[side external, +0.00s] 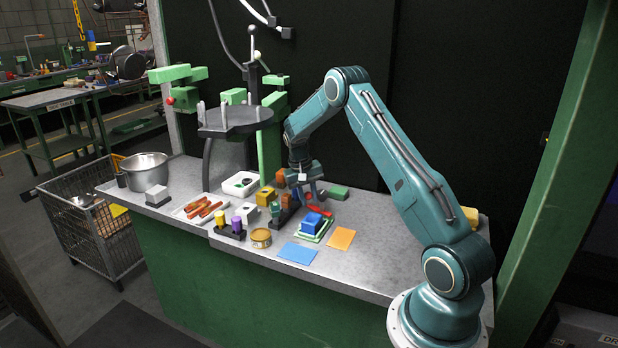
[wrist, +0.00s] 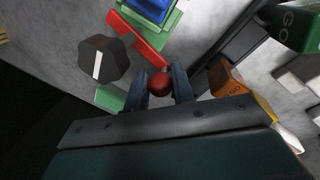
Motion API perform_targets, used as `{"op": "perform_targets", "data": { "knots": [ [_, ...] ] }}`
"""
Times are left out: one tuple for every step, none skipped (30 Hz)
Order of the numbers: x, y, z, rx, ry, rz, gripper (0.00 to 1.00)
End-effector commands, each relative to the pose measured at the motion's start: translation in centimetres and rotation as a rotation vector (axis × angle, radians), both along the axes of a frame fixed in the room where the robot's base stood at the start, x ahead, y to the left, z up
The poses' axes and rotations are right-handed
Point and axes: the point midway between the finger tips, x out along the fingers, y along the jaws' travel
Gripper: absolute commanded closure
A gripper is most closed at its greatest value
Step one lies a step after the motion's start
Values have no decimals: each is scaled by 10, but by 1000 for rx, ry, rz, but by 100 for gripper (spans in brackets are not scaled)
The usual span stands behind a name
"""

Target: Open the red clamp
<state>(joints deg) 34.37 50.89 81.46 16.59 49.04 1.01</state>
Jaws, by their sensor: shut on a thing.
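The red clamp shows in the wrist view as a flat red bar (wrist: 132,35) with a round dark-red knob (wrist: 160,84) at its near end. My gripper (wrist: 160,88) is shut on this knob, one finger on each side of it. In the side view my gripper (side external: 307,196) is low over the bench, with part of the red clamp (side external: 320,211) just below and right of it. The clamp's base and pivot are too small or hidden to tell.
A blue block (side external: 312,223) sits on a green and white base beside the clamp. A black knob with a white mark (wrist: 103,58) is close on the left in the wrist view. Blue (side external: 297,253) and orange (side external: 341,238) pads lie at the front. Several small blocks stand to the left.

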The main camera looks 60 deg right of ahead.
Motion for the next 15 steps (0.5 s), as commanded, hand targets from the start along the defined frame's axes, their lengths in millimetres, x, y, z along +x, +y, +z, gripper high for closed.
{"op": "perform_targets", "data": {
  "knots": [
    [0,1,0,1,0,2,98],
    [0,1,0,1,0,2,98],
    [0,1,0,2,0,1,98],
    [0,1,0,2,0,1,98],
    [0,1,0,2,0,1,71],
    [0,1,0,2,0,1,63],
    [0,1,0,2,0,1,57],
    [0,1,0,2,0,1,56],
    [0,1,0,2,0,1,56],
    [0,1,0,1,0,0,56],
    [0,1,0,1,0,0,56],
    [0,1,0,1,0,0,56],
    [0,1,0,1,0,0,56],
    [0,1,0,1,0,0,56],
    [0,1,0,1,0,-1,56]
  ]
}}
